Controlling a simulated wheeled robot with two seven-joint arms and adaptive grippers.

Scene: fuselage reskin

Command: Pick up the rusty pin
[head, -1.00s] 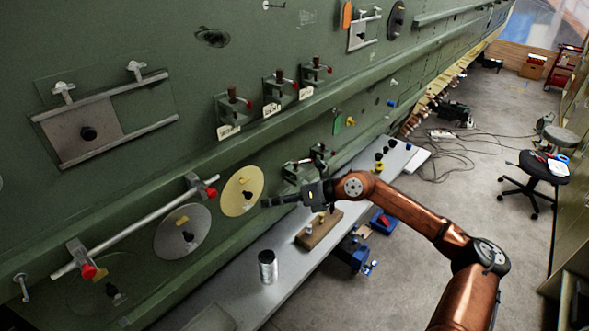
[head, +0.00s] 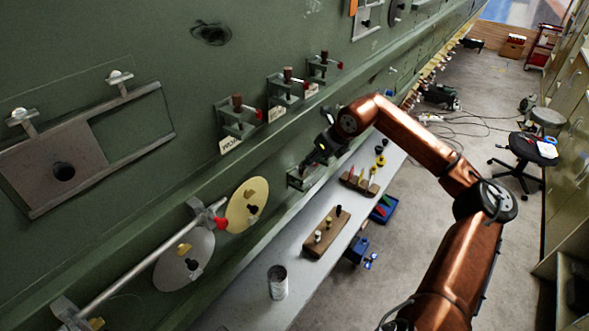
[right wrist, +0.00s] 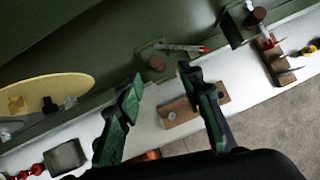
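A rust-brown pin (right wrist: 157,62) stands in a small clamp bracket on the green wall in the right wrist view, ahead of and between my right fingertips. It is apart from both fingers. In the head view, the bracket (head: 302,181) is low on the wall and its pin is hidden or too small to tell. My right gripper (head: 308,166) points down and left at this bracket. Its fingers (right wrist: 160,85) are spread wide and hold nothing. My left gripper is not in view.
A wooden block (head: 327,232) with small pegs and a metal can (head: 277,282) stand on the grey shelf (head: 257,290). A yellow disc (head: 247,205) and a rail (head: 150,264) lie left of the gripper.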

